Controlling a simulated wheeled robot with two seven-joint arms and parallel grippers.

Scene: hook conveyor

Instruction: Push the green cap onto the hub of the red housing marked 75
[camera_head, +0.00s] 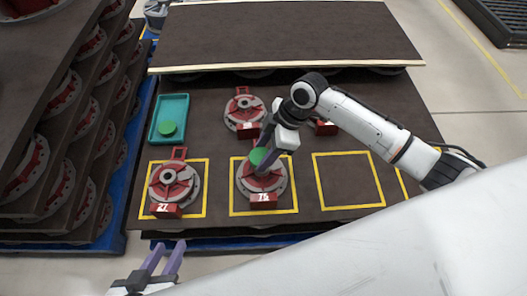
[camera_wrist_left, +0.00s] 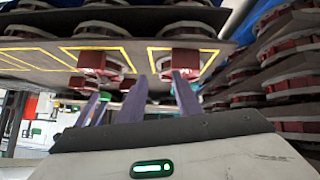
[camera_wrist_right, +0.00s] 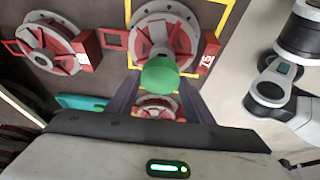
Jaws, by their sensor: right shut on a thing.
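The red housing marked 75 (camera_head: 275,186) lies in the middle yellow square on the dark board. It also shows in the right wrist view (camera_wrist_right: 188,40). My right gripper (camera_head: 262,160) is shut on the green cap (camera_head: 258,155). In the right wrist view the cap (camera_wrist_right: 160,74) sits between the fingertips and overlaps the housing's near rim, apparently held above it and off the hub's centre. The exact gap cannot be told. My left gripper (camera_head: 165,258) is open and empty in front of the board; its spread fingers show in the left wrist view (camera_wrist_left: 160,95).
Another housing (camera_head: 244,112) lies behind. A teal tray (camera_head: 182,105) holds another green cap (camera_head: 167,128). The right-hand square (camera_head: 348,180) is empty. Racks of housings (camera_head: 60,120) stand at the left.

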